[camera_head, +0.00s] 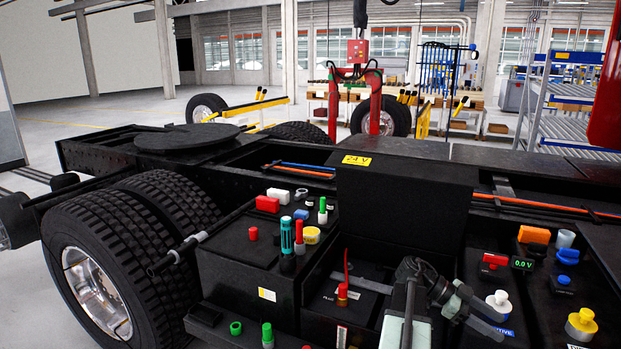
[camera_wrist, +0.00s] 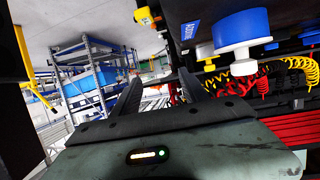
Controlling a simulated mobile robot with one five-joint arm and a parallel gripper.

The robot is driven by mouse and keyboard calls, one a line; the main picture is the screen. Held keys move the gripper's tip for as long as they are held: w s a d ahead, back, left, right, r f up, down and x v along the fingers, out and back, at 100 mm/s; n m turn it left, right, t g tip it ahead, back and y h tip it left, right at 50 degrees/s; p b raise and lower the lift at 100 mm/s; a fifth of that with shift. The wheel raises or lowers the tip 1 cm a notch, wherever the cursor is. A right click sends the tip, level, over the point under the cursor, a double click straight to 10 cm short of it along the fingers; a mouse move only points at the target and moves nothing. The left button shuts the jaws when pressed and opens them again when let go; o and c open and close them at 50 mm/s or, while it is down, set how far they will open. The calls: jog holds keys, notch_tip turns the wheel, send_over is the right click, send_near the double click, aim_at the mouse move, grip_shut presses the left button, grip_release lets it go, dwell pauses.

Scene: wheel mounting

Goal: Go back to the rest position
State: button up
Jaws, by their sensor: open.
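My gripper (camera_head: 488,316) is at the lower right of the head view, low over the black battery boxes of the truck chassis. Its two dark fingers are apart, with nothing seen between them. In the wrist view my gripper (camera_wrist: 161,82) also shows two spread fingers with an empty gap. A white round cap (camera_head: 498,299) stands close beside the fingers in the head view. I cannot tell whether they touch. My arm comes up from the bottom edge of the head view.
Yellow (camera_head: 581,322) and blue (camera_head: 567,256) caps stand to the right. A red lever (camera_head: 346,272) rises to the left. A black box marked 24 V (camera_head: 400,205) stands behind. A large double wheel (camera_head: 110,270) is at left. A blue-and-white cap (camera_wrist: 238,38) is near in the wrist view.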

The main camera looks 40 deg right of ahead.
jog(key=w+a+f+n+t+h, duration=0.15)
jog(key=w+a, duration=0.25)
jog(key=w, duration=0.5)
jog(key=w+a+n+t+h, duration=0.1)
jog(key=w+a+n+h, duration=0.2)
jog(key=w, duration=0.7)
jog(key=w+a+f+n+t, duration=0.4)
jog(key=w+a+n+t, duration=0.1)
jog(key=w+a, duration=0.85)
jog(key=w+a+f+n+t+y, duration=0.2)
jog(key=a+n, duration=0.5)
jog(key=a, duration=0.6)
jog(key=w+a+f+n+t+y, duration=0.2)
jog(key=w+a+f+n+y, duration=0.2)
jog(key=a+n, duration=0.4)
jog(key=w+a+f+n+t+y, duration=0.2)
jog(key=a+n, duration=0.6)
jog(key=a, duration=1)
notch_tip(320, 180, down, 3)
jog(key=w+y, duration=0.1)
jog(key=w, duration=0.1)
jog(key=shift+w+b, duration=0.3)
jog(key=shift+b, duration=0.1)
jog(key=shift+a, duration=0.1)
